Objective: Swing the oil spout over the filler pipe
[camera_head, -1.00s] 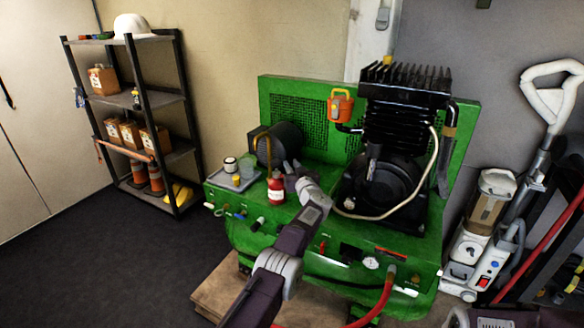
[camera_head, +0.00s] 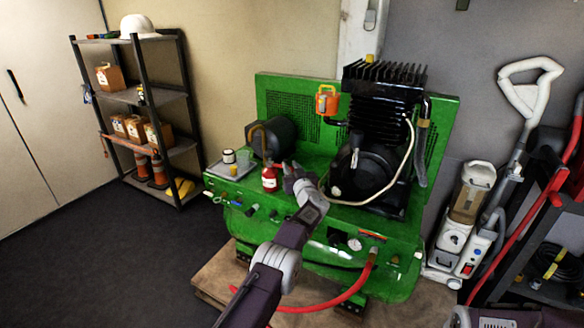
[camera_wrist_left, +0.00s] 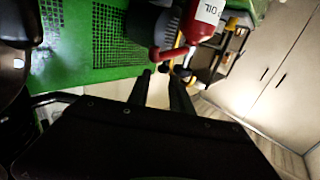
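The red oil bottle (camera_head: 270,179) stands upright on the green machine's deck, left of my left gripper (camera_head: 287,168). In the left wrist view the bottle (camera_wrist_left: 207,18) shows a white OIL label, and a short red spout (camera_wrist_left: 166,52) points left. My left gripper's two dark fingertips (camera_wrist_left: 162,72) are a little apart, just below the spout, with nothing seen between them. I cannot tell whether they touch it. I cannot single out the filler pipe; a black elbow pipe (camera_head: 335,122) sits below an orange container (camera_head: 327,101). My right gripper is out of view.
A grey tray (camera_head: 222,177) with small containers lies left of the bottle. A black motor (camera_head: 277,138) stands behind it. The finned black compressor (camera_head: 385,95) and a pale hose (camera_head: 409,150) are on the right. A red hose (camera_head: 362,285) hangs in front.

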